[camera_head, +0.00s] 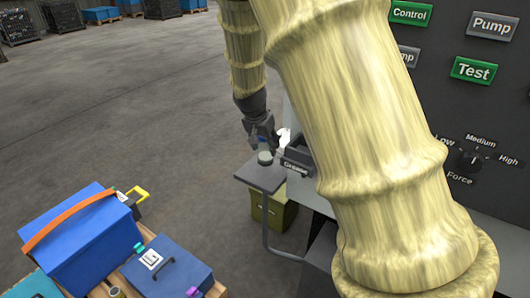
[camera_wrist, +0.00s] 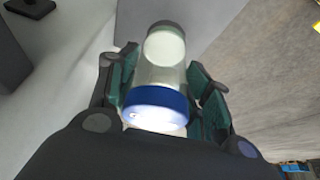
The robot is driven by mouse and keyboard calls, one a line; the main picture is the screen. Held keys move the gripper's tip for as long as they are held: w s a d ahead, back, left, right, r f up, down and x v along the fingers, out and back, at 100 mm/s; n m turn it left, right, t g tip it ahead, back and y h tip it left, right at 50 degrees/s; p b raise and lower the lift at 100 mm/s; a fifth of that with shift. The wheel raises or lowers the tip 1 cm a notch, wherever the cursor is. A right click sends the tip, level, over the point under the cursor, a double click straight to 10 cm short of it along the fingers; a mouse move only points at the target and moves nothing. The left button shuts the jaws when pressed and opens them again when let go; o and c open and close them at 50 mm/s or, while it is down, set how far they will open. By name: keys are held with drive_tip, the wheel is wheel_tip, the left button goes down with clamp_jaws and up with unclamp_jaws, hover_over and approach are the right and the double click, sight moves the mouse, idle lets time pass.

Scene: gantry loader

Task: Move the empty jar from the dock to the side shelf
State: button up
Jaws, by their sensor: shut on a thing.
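A clear jar with a blue lid band (camera_wrist: 160,85) sits between the fingers of my gripper (camera_wrist: 165,92) in the wrist view. The fingers, with green pads, are shut on it from both sides. The jar looks empty and see-through. In the head view my gripper (camera_head: 264,138) is low beside the machine, with the jar (camera_head: 265,157) under it at the small grey side shelf (camera_head: 262,176). I cannot tell whether the jar's base touches the shelf. A dark tray marked with a label (camera_head: 296,165), perhaps the dock, is just right of the shelf.
The machine's control panel (camera_head: 480,105) stands at the right. An olive bin (camera_head: 272,208) is below the shelf. A blue cooler box (camera_head: 80,240) and a blue toolbox (camera_head: 168,272) lie on a pallet at lower left. Open floor lies left of the shelf.

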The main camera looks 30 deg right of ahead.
sight(265, 152)
drive_tip(key=shift+f, duration=1.65)
drive_tip(key=shift+f, duration=0.15)
drive_tip(key=o, duration=1.1)
drive_tip(key=shift+c, duration=0.2)
drive_tip(key=v, duration=1.2)
